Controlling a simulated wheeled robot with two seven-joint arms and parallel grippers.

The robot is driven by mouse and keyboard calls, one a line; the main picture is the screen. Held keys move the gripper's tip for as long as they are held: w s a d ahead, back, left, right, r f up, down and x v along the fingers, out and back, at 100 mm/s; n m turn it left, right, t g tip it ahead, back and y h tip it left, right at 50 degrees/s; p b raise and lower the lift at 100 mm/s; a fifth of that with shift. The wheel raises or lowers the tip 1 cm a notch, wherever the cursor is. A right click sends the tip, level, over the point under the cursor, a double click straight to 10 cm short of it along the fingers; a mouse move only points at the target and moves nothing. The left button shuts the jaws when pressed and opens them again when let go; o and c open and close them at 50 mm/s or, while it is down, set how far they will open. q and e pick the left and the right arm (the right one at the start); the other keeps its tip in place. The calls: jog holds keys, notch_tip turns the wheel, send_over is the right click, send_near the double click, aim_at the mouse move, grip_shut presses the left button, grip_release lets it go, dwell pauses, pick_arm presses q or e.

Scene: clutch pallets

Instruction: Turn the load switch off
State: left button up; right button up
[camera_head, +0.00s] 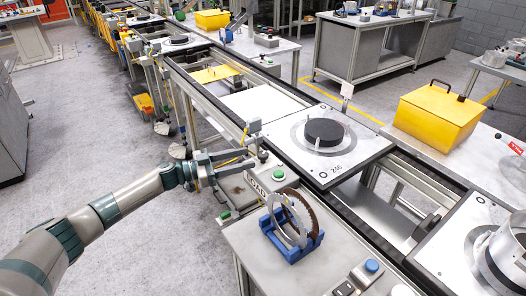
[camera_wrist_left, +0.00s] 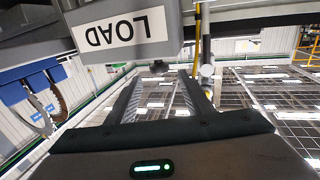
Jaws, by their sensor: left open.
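The load switch box is a grey box with a white LOAD label (camera_head: 256,184), beside the conveyor in the head view. The label shows upside down at the top of the left wrist view (camera_wrist_left: 126,28). A green button (camera_head: 278,174) sits on the box top. A small dark part (camera_wrist_left: 158,67), perhaps the switch lever, shows between and beyond the fingertips; its position cannot be told. My left gripper (camera_head: 246,159) is open and empty, its fingers reaching along the box's far left side. The left wrist view shows both fingers apart (camera_wrist_left: 158,84). Contact cannot be told.
A blue stand (camera_head: 292,240) holding ring discs is on the grey table near the box. The conveyor carries a pallet (camera_head: 341,169) with a black disc (camera_head: 324,132). A yellow box (camera_head: 436,112) stands to the right. The floor at left is free.

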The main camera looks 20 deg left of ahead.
aim_at(263, 154)
pick_arm(q)
jog(key=p+x, duration=0.1)
jog(key=x, duration=0.6)
jog(key=shift+w, duration=0.1)
jog(key=shift+d+p, duration=0.1)
jog(key=shift+p, duration=0.2)
jog(key=c, duration=1)
